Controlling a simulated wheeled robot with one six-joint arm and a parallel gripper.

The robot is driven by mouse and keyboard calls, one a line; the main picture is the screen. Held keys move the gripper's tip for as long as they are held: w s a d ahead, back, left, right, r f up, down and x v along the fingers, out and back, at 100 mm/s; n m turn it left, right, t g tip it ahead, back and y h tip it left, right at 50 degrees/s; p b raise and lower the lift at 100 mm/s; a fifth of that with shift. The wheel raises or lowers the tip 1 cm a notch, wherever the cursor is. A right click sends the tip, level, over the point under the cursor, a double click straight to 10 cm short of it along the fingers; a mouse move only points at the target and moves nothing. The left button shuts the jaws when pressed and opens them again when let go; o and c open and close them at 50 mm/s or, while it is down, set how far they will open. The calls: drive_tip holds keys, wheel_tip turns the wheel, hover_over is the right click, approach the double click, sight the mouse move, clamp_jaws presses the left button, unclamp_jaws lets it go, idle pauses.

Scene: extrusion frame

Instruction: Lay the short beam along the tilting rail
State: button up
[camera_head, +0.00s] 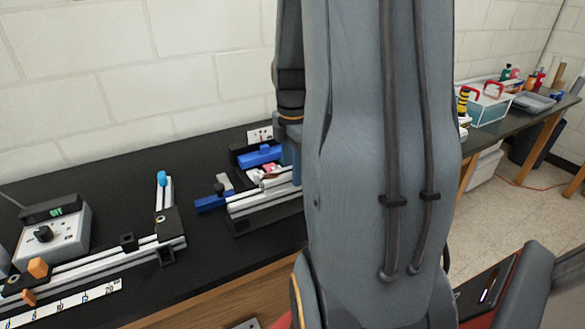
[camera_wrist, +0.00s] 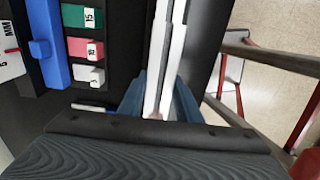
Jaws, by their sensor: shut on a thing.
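My gripper (camera_wrist: 158,98) is low over the dark rack at the table's middle, its two blue-grey fingers on either side of a pale slotted beam (camera_wrist: 166,62). The fingers are shut on this beam, which runs away from them in the wrist view. Whether it is clear of the rack cannot be told. In the head view my arm hides most of the gripper and the beam's right part. A short rail with a blue knob (camera_head: 162,179), which looks like the tilting rail (camera_head: 165,196), meets the long rail (camera_head: 100,265) on the left at a black joint.
A blue bar (camera_wrist: 47,45) and small numbered blocks (camera_wrist: 85,48) lie in the rack beside the gripper. A control box (camera_head: 55,240) stands at the left, with a ruler strip (camera_head: 65,304) in front.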

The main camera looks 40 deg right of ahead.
drive_tip(key=o, duration=1.2)
wheel_tip(320, 180, up, 13)
drive_tip(key=shift+b, duration=1.25)
